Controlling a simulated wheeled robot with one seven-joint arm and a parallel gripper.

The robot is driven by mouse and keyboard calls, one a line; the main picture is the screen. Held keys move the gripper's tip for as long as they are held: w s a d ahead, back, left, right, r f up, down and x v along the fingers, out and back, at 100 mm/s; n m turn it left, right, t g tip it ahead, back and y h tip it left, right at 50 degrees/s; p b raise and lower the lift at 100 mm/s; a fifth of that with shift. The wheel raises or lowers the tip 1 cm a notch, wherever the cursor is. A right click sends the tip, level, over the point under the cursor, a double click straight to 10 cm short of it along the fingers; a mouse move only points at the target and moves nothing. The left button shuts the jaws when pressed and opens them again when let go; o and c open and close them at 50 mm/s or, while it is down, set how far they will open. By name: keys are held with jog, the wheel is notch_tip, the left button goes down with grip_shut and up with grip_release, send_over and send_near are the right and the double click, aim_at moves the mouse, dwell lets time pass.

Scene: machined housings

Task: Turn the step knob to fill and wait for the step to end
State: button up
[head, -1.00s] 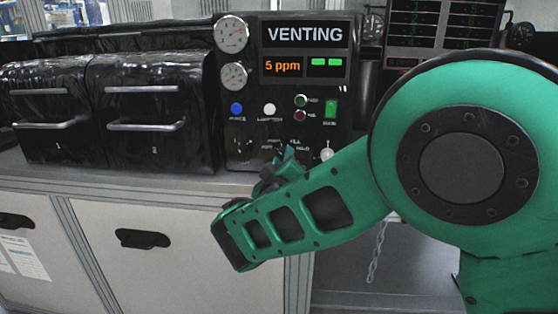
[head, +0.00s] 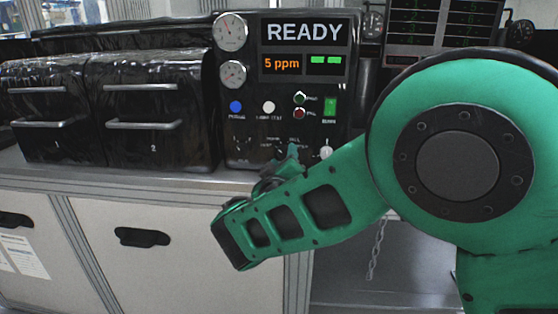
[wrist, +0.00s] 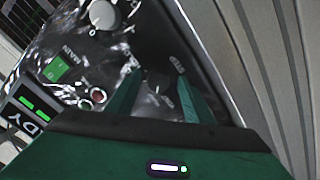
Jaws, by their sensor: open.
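The black control panel (head: 250,110) stands upright at the middle of the head view. Its display (head: 304,33) reads READY, with 5 ppm in orange and two green bars below. The step knob sits low on the panel among small labels; my gripper and arm largely cover it in the head view, and I cannot read its setting. My gripper (head: 290,155) is at the panel's lower part. In the wrist view my gripper (wrist: 158,85) has its two green fingers apart, with a dark, blurred area of panel between them. I cannot tell whether they touch the knob.
A white knob (head: 326,153) sits right of my gripper. Above are blue (head: 236,107) and white (head: 269,107) buttons, green and red lamps, and a lit green switch (head: 330,106). Two gauges (head: 231,32) are upper left. Two black housings with handles (head: 145,125) stand left.

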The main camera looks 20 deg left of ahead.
jog(key=shift+s+r, duration=0.1)
jog(key=v, duration=1)
jog(key=shift+s+d, duration=0.2)
